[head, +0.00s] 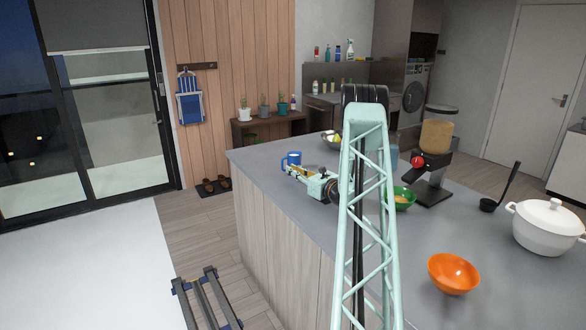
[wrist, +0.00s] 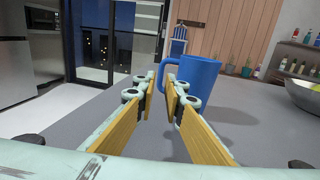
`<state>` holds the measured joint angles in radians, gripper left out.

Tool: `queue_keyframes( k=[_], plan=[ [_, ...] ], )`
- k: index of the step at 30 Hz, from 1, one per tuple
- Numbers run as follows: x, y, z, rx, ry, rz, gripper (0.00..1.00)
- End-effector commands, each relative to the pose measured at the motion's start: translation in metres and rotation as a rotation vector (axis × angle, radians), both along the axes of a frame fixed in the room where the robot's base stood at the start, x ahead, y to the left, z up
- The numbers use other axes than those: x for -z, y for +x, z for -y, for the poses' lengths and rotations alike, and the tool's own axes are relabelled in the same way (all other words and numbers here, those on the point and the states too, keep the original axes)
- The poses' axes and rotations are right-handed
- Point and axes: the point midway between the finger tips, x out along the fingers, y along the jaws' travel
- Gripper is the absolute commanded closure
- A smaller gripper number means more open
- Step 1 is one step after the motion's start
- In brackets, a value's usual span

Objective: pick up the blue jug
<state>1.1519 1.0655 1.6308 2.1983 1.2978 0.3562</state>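The blue jug (head: 292,159) stands upright on the grey counter near its far left end. In the wrist view the blue jug (wrist: 200,79) is just ahead and right of centre, with its handle toward the left. My gripper (head: 291,170) is low over the counter and reaches toward the jug. In the wrist view my gripper (wrist: 160,88) is open, with a narrow gap between its wood-coloured finger pads. The handle shows at the fingertips, in line with the gap. The right fingertip overlaps the jug's lower left side; contact cannot be told.
A bowl with fruit (head: 331,139) stands beyond my arm. The counter (head: 262,160) left of the jug is clear.

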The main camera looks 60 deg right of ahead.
Motion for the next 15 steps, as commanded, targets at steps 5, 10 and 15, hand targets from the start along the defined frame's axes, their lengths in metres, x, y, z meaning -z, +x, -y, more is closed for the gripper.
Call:
queue_keyframes(
  k=[5,10,15],
  plan=[
    [0.0000,0.0023,0.0009,0.001,0.000,0.000,0.90],
    [-0.0002,0.0021,0.0010,0.001,0.000,0.000,0.90],
    [0.0000,0.0047,0.0017,0.001,0.000,0.000,0.90]
  ],
)
